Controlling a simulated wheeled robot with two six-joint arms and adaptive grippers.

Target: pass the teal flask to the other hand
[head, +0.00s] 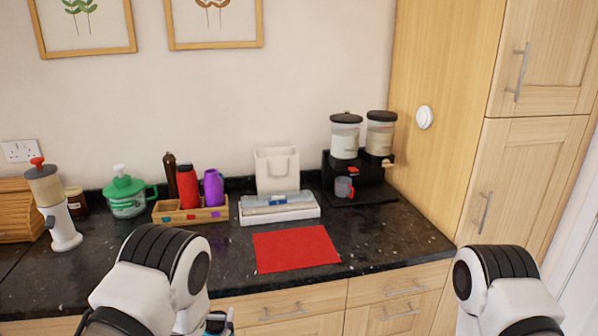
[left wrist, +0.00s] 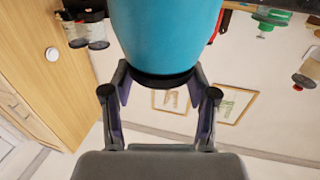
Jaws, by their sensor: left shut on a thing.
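The teal flask (left wrist: 165,30) fills the top middle of the left wrist view, with a dark band at its end near my palm. My left gripper (left wrist: 160,85) is shut on it, one finger on each side of that dark end. The flask's far end is cut off by the frame. In the head view my left arm comes in at the bottom, and only a small bit of the left gripper (head: 219,322) shows at the lower edge. My right arm shows at the lower right of the head view, but its gripper is out of frame.
A red mat (head: 296,248) lies bare on the dark counter. Behind it are a white tray (head: 279,215), a wooden rack (head: 191,214) with several bottles, a green-lidded jug (head: 124,193) and a black dispenser stand (head: 360,190). A tall wooden cupboard (head: 440,110) stands at the right.

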